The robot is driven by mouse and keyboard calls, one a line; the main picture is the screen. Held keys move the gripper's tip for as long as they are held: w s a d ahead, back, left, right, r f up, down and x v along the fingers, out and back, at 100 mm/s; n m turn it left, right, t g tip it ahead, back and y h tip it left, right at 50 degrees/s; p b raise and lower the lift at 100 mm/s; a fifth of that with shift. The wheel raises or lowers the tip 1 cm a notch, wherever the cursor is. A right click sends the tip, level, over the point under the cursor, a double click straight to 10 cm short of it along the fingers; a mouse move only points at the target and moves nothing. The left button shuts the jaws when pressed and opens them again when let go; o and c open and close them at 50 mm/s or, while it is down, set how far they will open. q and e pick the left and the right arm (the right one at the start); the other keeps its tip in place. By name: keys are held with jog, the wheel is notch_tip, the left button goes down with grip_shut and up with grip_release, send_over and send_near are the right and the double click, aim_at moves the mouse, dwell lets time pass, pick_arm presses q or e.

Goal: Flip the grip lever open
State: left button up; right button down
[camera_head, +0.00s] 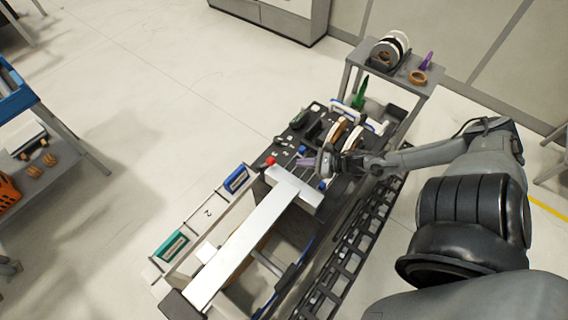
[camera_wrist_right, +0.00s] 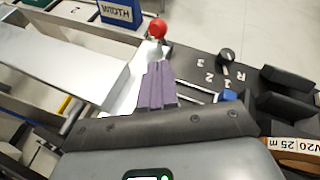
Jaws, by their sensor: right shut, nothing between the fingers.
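A lever with a red ball knob (camera_head: 270,160) stands at the edge of the dark machine deck; the knob also shows in the right wrist view (camera_wrist_right: 158,28), beyond my fingertips. A black round knob on a short arm (camera_wrist_right: 227,55) sits beside the printed marks. A blue-tipped part (camera_wrist_right: 228,95) lies right of my fingers. No label shows which of these is the grip lever. My right gripper (camera_head: 306,162) is over the deck, its purple fingers (camera_wrist_right: 157,88) shut together and empty, apart from the red knob. My left gripper is not in view.
A long pale metal plate (camera_head: 240,250) runs from the deck to the lower left. Tape rolls (camera_head: 338,132) stand upright behind my gripper. A blue WIDTH block (camera_wrist_right: 120,12) sits near the red knob. A raised shelf (camera_head: 408,70) holds more rolls.

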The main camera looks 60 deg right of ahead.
jog(key=shift+b+x, duration=0.65)
jog(key=shift+x, duration=3.5)
